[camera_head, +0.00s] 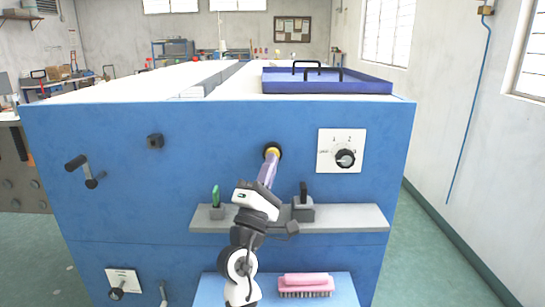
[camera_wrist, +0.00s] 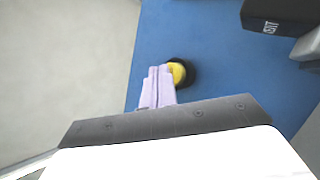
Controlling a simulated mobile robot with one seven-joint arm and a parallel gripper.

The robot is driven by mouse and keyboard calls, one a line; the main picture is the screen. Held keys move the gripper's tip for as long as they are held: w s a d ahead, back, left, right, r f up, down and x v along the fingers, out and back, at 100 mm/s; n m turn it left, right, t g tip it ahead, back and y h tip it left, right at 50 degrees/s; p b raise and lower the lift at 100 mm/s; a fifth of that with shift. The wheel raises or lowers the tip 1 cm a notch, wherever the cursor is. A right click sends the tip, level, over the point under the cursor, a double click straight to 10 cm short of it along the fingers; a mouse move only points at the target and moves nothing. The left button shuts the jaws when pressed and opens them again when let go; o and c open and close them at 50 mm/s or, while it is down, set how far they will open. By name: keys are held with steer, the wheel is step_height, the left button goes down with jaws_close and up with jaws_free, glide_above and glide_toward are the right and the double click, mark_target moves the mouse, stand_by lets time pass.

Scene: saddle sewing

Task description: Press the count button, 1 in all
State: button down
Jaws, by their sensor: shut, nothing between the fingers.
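The count button is a yellow cap in a black round collar on the blue front panel. It shows in the head view (camera_head: 272,151) and in the wrist view (camera_wrist: 178,73). My gripper (camera_head: 270,160) is shut and empty, with its light purple fingers pointing at the button. In the wrist view the fingertips (camera_wrist: 160,72) overlap the left edge of the yellow cap. I cannot tell whether they touch it. Part of the cap is hidden behind the fingers.
A white plate with a black rotary knob (camera_head: 345,158) is right of the button. Below, a grey shelf (camera_head: 355,218) carries a green-handled tool (camera_head: 215,196) and a black-handled block (camera_head: 303,208). A pink brush (camera_head: 306,281) lies lower. A crank handle (camera_head: 82,170) sticks out at left.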

steer(key=shift+w, duration=0.5)
stand_by(0.4)
steer(key=shift+s, duration=0.95)
steer(key=s+p, duration=0.1)
steer(key=s, duration=0.4)
stand_by(0.3)
stand_by(0.4)
